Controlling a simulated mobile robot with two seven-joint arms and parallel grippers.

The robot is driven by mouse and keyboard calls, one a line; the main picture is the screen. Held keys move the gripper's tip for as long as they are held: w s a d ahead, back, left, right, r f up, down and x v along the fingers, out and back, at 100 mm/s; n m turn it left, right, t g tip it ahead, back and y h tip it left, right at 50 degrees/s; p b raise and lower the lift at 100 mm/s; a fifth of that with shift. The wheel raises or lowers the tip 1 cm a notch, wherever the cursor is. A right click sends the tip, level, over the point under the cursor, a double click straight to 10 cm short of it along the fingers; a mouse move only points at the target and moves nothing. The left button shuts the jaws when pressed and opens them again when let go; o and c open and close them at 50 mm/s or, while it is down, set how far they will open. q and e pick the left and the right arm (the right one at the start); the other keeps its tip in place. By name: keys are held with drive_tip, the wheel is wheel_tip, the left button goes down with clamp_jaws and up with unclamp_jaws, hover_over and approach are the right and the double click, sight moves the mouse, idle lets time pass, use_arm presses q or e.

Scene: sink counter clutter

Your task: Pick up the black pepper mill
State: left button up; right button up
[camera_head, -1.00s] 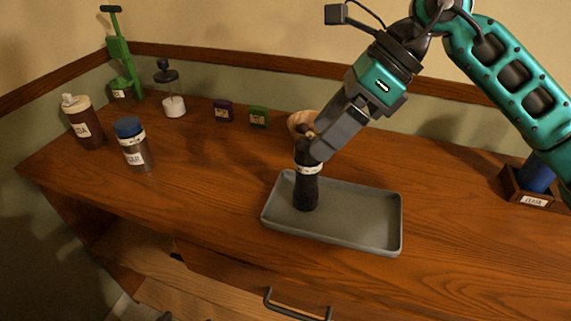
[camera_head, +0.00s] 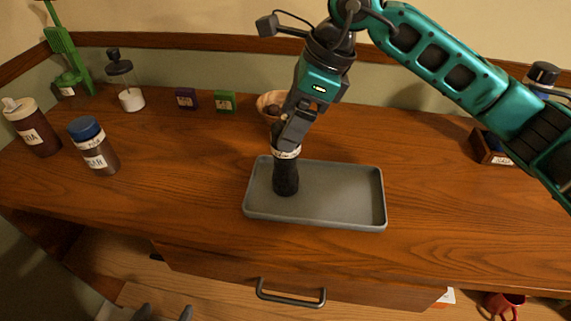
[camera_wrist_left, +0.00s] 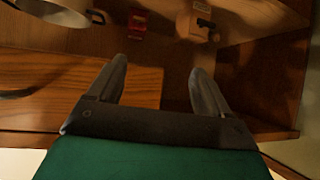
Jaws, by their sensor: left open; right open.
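The black pepper mill (camera_head: 286,180) stands upright in the left part of a grey tray (camera_head: 365,222), with a pale label band around its neck. My right gripper (camera_head: 287,143) comes down from above at the mill's top, its fingers open. The gripper covers much of the mill's top, and I cannot tell whether the fingers touch it. My left gripper (camera_head: 165,313) shows only its fingertips at the bottom edge of the head view. In the left wrist view my left gripper (camera_wrist_left: 158,82) is open and empty, low by the wooden cabinet.
A wooden bowl (camera_head: 270,104) sits just behind the mill. Blue-capped jar (camera_head: 95,147), brown bottle (camera_head: 33,128), glass jar (camera_head: 128,90) and small purple (camera_head: 186,98) and green (camera_head: 225,102) boxes stand left. The tray's right half is empty.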

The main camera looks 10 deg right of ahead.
sight(286, 166)
drive_tip(key=x, duration=0.4)
drive_tip(key=shift+s+a+f, duration=0.15)
drive_tip(key=shift+s+f, duration=0.05)
drive_tip(key=shift+f, duration=0.15)
drive_tip(key=shift+r, duration=0.1)
clamp_jaws()
idle(0.4)
drive_tip(key=shift+r, duration=0.1)
